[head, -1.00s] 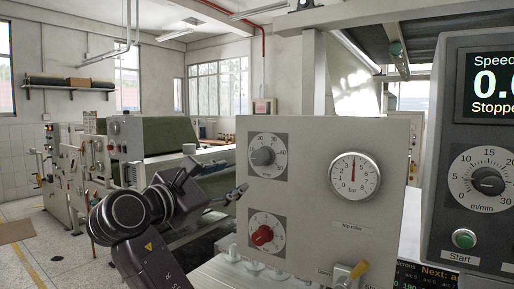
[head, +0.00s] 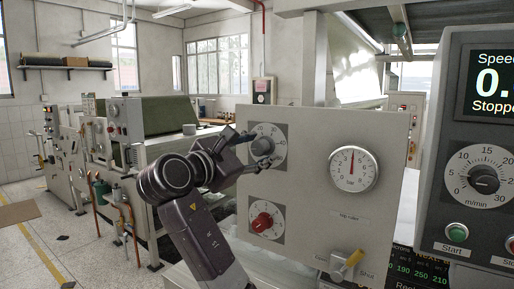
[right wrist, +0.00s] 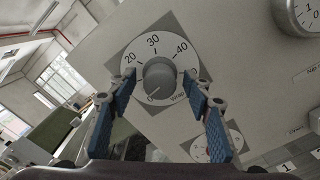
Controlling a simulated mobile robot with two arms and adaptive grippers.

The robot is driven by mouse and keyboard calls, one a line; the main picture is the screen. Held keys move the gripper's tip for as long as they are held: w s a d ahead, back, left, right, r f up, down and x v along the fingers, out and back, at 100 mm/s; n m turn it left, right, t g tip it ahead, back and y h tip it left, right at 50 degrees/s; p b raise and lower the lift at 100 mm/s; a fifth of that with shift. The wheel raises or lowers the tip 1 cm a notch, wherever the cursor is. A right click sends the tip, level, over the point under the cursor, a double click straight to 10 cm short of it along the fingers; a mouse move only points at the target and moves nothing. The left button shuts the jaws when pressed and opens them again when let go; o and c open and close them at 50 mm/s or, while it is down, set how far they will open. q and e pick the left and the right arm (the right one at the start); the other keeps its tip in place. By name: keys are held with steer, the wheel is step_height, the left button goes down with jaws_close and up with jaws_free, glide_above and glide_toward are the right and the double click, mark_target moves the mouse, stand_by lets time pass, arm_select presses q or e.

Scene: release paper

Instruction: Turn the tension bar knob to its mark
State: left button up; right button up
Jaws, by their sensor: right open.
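A grey round knob (right wrist: 160,78) sits on a white dial with numbers including 20, 30 and 40, on a grey square plate; its pointer looks turned to the lower left in the right wrist view. In the head view this upper knob (head: 262,146) is partly covered by my right gripper (head: 252,150). A red knob (head: 262,221) on a similar dial sits below it. My right gripper (right wrist: 160,84) is open, its blue-padded fingers on either side of the grey knob in the picture; contact cannot be told. The dial lettering is too small to read fully. My left gripper is out of view.
The pale panel (head: 310,205) also carries a round pressure gauge (head: 354,169) and a yellow-handled valve (head: 352,260) at its lower right. A dark console (head: 480,130) with a speed display stands on the right. Other machines (head: 115,130) stand behind on the left.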

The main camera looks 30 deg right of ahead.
steer(key=shift+c, duration=0.5)
steer(key=c, duration=1)
steer(key=shift+c, duration=0.2)
steer(key=shift+f+m, duration=0.1)
steer(key=shift+m, duration=0.2)
